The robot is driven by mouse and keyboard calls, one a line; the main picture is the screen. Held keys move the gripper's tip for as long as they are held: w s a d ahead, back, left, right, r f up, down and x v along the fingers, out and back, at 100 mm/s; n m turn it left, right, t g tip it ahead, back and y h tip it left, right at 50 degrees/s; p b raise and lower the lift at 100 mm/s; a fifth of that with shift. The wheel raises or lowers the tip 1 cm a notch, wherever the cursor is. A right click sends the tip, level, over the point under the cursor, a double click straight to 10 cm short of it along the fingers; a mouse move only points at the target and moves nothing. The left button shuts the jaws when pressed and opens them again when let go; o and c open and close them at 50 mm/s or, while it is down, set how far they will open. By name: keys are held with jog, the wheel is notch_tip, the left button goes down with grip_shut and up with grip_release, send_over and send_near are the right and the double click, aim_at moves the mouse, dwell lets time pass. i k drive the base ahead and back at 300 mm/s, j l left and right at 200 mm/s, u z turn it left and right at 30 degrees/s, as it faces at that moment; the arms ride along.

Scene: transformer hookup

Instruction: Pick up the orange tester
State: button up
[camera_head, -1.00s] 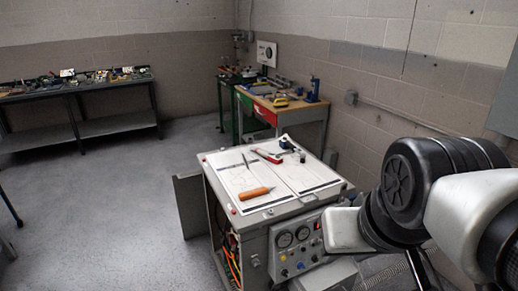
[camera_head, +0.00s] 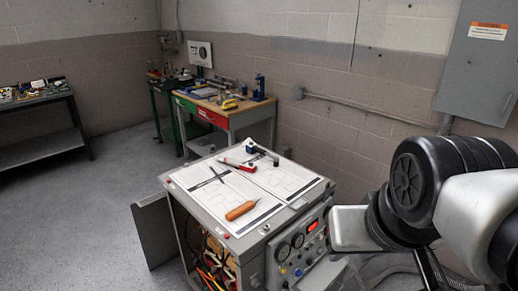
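An orange, rounded, elongated object (camera_head: 241,210), which looks like the orange tester, lies on a printed white sheet near the front edge of the grey cabinet's top (camera_head: 243,243). A short thin metal tip shows at its right end. Nothing touches or covers it. My arm's black and white links (camera_head: 415,185) fill the right side of the view, to the right of the cabinet. My gripper's fingers are not visible.
A red tool (camera_head: 238,164), a thin dark crossed tool (camera_head: 213,175) and a blue-black device (camera_head: 254,147) lie farther back on the top. The cabinet's door (camera_head: 153,230) stands open at left, showing wires. A workbench (camera_head: 229,115) stands behind; floor at left is clear.

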aim_at(231, 216)
jog(key=i+j+z, duration=0.15)
jog(key=j+z, duration=0.15)
jog(key=j, duration=0.2)
jog(key=j+z, duration=0.25)
jog(key=j, duration=0.3)
jog(key=i+j, duration=0.1)
jog(key=j, duration=0.2)
jog(key=i+j+z, duration=0.15)
jog(key=j, duration=0.2)
jog(key=i+j, duration=0.1)
jog(key=j, duration=0.2)
jog(key=z, duration=0.05)
